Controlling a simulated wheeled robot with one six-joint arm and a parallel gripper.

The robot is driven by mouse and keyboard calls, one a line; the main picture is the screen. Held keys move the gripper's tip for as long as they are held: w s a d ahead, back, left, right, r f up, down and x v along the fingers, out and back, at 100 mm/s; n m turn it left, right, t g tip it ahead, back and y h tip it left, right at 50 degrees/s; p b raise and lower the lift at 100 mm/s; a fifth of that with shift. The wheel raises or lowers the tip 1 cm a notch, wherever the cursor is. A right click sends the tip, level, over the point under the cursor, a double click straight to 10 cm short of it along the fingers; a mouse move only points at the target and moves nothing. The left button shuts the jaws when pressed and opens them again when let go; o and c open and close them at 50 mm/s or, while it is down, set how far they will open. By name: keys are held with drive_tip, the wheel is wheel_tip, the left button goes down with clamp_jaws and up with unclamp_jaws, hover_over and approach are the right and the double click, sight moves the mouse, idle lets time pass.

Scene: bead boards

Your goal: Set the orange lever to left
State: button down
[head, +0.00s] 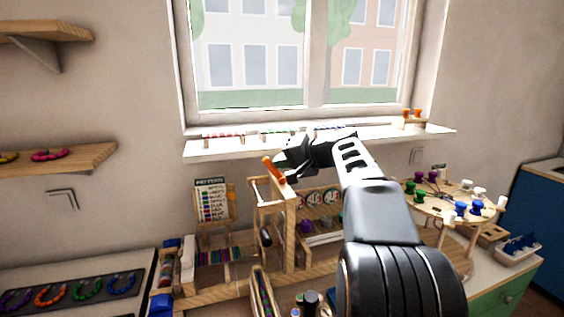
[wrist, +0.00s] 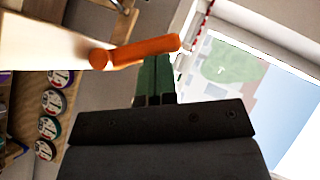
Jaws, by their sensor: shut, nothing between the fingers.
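The orange lever (head: 272,169) sits at the top of a wooden post on the bead stand. In the head view it slants up to the left from the post. In the wrist view the orange lever (wrist: 145,50) lies across the picture just beyond the fingertips, its round end against the pale post (wrist: 45,45). My gripper (head: 284,162) is beside the lever, to its right in the head view. It is shut and empty, and its fingertips (wrist: 157,62) are very close to the lever; I cannot tell whether they touch.
The wooden stand (head: 289,230) holds round labels and rods below the lever. A pattern card (head: 212,200) stands to its left. The window sill (head: 230,147) runs behind my gripper. A round peg board (head: 450,205) is at the right, and a dark bead tray (head: 75,291) at the left.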

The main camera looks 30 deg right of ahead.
drive_tip(key=w+d+r+p+v, duration=0.1)
drive_tip(key=v, duration=1.2)
drive_tip(key=shift+w+d+r, duration=0.25)
drive_tip(key=shift+w+r, duration=0.15)
drive_tip(key=shift+w, duration=0.05)
